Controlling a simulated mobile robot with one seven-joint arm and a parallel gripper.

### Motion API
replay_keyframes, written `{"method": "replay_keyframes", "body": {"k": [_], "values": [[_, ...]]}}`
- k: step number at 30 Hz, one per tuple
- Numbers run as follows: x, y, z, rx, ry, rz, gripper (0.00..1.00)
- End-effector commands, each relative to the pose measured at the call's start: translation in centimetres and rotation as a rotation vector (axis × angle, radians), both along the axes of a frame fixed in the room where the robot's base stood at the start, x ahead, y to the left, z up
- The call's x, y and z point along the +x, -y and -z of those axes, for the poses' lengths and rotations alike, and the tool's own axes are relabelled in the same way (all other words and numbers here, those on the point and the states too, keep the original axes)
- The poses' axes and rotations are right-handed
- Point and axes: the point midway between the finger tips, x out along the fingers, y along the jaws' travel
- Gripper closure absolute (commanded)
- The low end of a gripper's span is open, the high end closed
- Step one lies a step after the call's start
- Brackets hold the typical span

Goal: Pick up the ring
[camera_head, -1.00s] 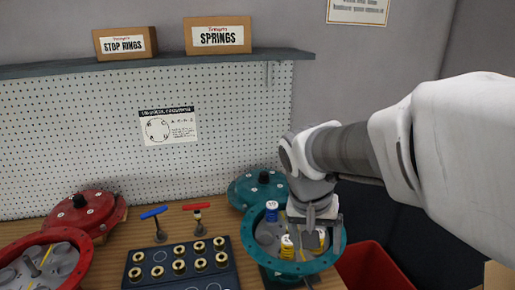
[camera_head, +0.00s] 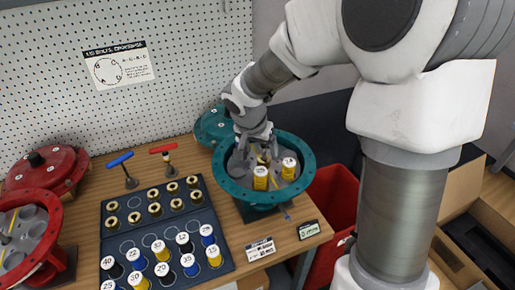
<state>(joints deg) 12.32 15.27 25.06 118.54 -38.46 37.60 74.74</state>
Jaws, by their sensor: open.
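Several brass rings (camera_head: 154,209) sit in two rows in the upper half of a dark tray (camera_head: 123,228) on the bench. I cannot tell which one is the ring meant. My gripper (camera_head: 260,148) is open, pointing down over the teal round housing (camera_head: 306,180), to the right of the tray. Yellow cylinders with white numbered tops, one at the front (camera_head: 260,178) and one at the right (camera_head: 289,168), stand inside the housing. A small gold-coloured part shows just under my fingers, too small to identify. My gripper hides the back of the housing.
Numbered blue, black and yellow cylinders (camera_head: 162,251) fill the tray's front. A red housing (camera_head: 45,218), a red cover (camera_head: 45,169), blue-handled (camera_head: 122,160) and red-handled (camera_head: 162,148) tools and a teal cover (camera_head: 212,125) stand around. A red bin (camera_head: 335,195) is right of the bench.

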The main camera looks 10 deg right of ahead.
Motion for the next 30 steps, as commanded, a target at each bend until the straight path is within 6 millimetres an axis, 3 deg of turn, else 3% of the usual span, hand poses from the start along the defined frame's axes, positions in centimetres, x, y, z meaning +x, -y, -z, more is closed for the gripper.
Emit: {"method": "replay_keyframes", "body": {"k": [10, 20, 29, 30], "values": [[0.9, 0.6, 2.2, 0.001, -0.002, 0.001, 0.18], [2.6, 1.4, 5.6, 0.0, -0.002, -0.001, 0.18], [2.8, 1.5, 5.9, 0.0, 0.0, 0.0, 0.18], [2.8, 1.5, 5.9, 0.0, 0.0, 0.0, 0.23]]}}
